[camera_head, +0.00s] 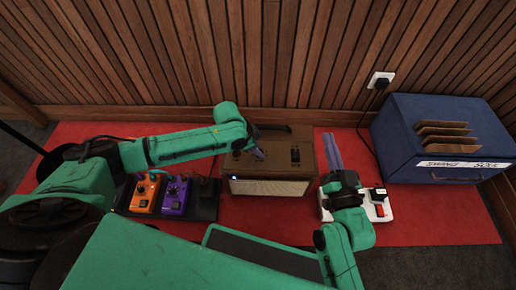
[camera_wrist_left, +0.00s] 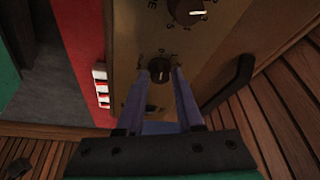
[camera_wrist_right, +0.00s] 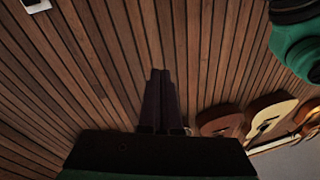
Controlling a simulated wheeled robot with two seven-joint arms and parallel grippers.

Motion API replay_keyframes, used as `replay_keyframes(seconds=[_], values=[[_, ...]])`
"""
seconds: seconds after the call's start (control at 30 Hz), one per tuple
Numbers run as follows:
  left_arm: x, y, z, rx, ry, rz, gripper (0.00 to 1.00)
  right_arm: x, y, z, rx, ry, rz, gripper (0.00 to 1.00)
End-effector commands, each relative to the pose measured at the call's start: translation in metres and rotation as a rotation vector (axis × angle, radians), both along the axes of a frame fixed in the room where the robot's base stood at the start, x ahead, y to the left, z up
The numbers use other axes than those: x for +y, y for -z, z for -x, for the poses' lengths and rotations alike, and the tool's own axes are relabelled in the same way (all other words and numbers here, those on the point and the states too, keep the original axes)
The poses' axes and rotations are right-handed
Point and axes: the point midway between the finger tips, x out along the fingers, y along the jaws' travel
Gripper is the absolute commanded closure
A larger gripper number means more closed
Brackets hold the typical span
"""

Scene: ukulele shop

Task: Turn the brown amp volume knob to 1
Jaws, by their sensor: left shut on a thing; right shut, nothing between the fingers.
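The brown amp (camera_head: 268,188) stands upright on the red mat, with a tan control panel on top. In the left wrist view its panel (camera_wrist_left: 208,62) carries a small black knob (camera_wrist_left: 160,69) between my left fingertips and a larger black knob (camera_wrist_left: 187,10) with a white pointer above it. The panel lettering is too blurred to tell which is volume. My left gripper (camera_head: 258,153) reaches down onto the panel's left part, shut on the small knob. My right gripper (camera_head: 332,152) is shut and empty, fingers pointing up, right of the amp; it also shows in its wrist view (camera_wrist_right: 160,75).
An orange pedal (camera_head: 145,194) and a purple pedal (camera_head: 174,196) sit on a black board left of the amp. A white board (camera_head: 379,211) with small switches lies under my right arm. A blue box (camera_head: 440,135) stands right. A slatted wall is close behind.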

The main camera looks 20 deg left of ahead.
Motion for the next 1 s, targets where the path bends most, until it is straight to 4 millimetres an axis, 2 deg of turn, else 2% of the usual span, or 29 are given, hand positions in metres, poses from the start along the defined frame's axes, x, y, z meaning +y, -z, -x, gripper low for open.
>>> replay_keyframes(seconds=[0.03, 0.27, 0.4, 0.47, 0.77, 1.0], values=[[0.000, -0.001, 0.000, 0.001, 0.009, 0.001, 1.00, 0.002, 0.030, 0.013, 0.084, -0.012, 0.020, 1.00], [0.000, -0.002, 0.000, 0.002, 0.071, 0.000, 1.00, 0.006, 0.102, 0.057, 0.313, -0.049, 0.052, 1.00], [0.000, -0.002, 0.000, 0.002, 0.120, 0.000, 1.00, 0.008, 0.144, 0.094, 0.458, -0.073, 0.071, 1.00], [0.001, -0.001, 0.000, 0.002, 0.140, -0.001, 1.00, 0.009, 0.159, 0.110, 0.515, -0.084, 0.078, 1.00], [0.001, -0.001, -0.001, 0.002, 0.251, 0.000, 1.00, 0.009, 0.151, 0.109, 0.525, -0.091, 0.086, 1.00], [0.000, 0.000, -0.002, 0.003, 0.429, 0.002, 1.00, 0.009, 0.148, 0.109, 0.529, -0.094, 0.089, 1.00]])
